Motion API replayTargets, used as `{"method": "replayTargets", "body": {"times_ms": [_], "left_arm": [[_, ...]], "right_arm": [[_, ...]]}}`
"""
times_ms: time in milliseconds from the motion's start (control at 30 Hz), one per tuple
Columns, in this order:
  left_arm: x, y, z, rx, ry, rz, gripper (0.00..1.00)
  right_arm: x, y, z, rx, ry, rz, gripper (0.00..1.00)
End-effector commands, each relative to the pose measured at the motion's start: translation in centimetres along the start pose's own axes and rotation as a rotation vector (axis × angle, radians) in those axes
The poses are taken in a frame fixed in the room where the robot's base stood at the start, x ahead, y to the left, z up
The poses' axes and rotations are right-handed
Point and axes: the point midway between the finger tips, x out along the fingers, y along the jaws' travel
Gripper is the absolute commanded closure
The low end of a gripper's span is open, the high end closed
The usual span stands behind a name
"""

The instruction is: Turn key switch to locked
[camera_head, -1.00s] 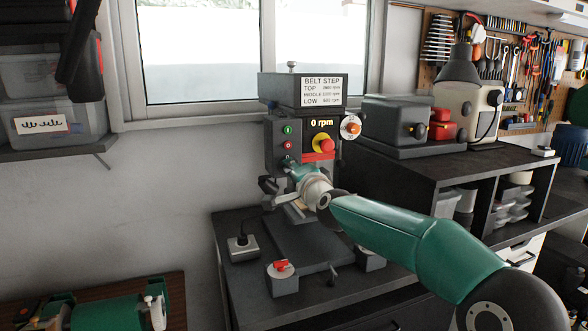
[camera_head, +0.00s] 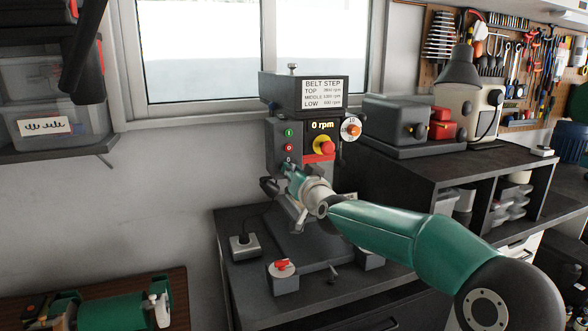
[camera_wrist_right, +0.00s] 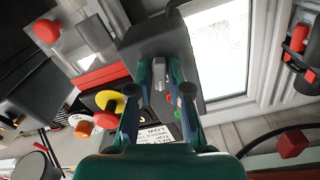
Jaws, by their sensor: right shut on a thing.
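The key switch (camera_head: 288,161) is on the front of the drill press (camera_head: 305,90), below a green button and a red button. My right gripper (camera_head: 290,172) is at it and covers most of it in the head view. In the right wrist view a small silver key (camera_wrist_right: 158,74) stands between the two teal fingertips of that gripper (camera_wrist_right: 158,82), which is shut on it. I cannot read the key's exact angle against the marks.
A yellow and red emergency stop (camera_head: 325,146) and an orange dial (camera_head: 352,128) are close to the right of the gripper. A red-knobbed box (camera_head: 284,280) and a grey socket box (camera_head: 243,246) stand on the bench. A dark shelf unit (camera_head: 440,165) is at the right.

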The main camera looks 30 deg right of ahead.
Motion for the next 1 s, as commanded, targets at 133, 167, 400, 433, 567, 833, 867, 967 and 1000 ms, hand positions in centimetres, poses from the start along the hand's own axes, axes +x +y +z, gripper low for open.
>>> {"method": "replayTargets", "body": {"times_ms": [133,167,400,433,567,833,867,967,1000], "left_arm": [[-0.49,0.18,0.01,0.000,0.000,0.000,1.00],[-0.55,0.20,0.01,0.000,0.000,0.000,1.00],[-0.90,0.33,0.01,0.000,0.000,0.000,1.00],[-0.93,0.34,0.01,0.000,0.000,0.000,1.00],[-1.00,0.36,0.01,0.000,0.000,0.000,1.00],[-1.03,0.37,0.01,0.000,0.000,0.000,1.00],[-1.02,0.37,0.01,0.000,0.000,0.000,1.00],[-1.02,0.37,0.01,0.000,0.000,0.000,1.00],[-1.02,0.37,0.01,0.000,0.000,0.000,1.00]], "right_arm": [[0.06,0.03,0.81,-0.120,-0.020,-0.001,1.00],[0.06,0.04,0.81,-0.142,-0.020,-0.001,1.00],[0.06,0.10,0.87,-0.274,-0.021,-0.002,1.00],[0.06,0.10,0.88,-0.285,-0.021,-0.002,1.00],[0.06,0.13,0.91,-0.319,-0.021,-0.002,1.00],[0.05,0.17,0.95,-0.338,-0.021,-0.002,1.00],[0.05,0.17,0.95,-0.338,-0.021,-0.002,1.00],[0.05,0.17,0.96,-0.338,-0.021,-0.002,1.00],[0.05,0.17,0.96,-0.337,-0.021,-0.002,1.00]]}}
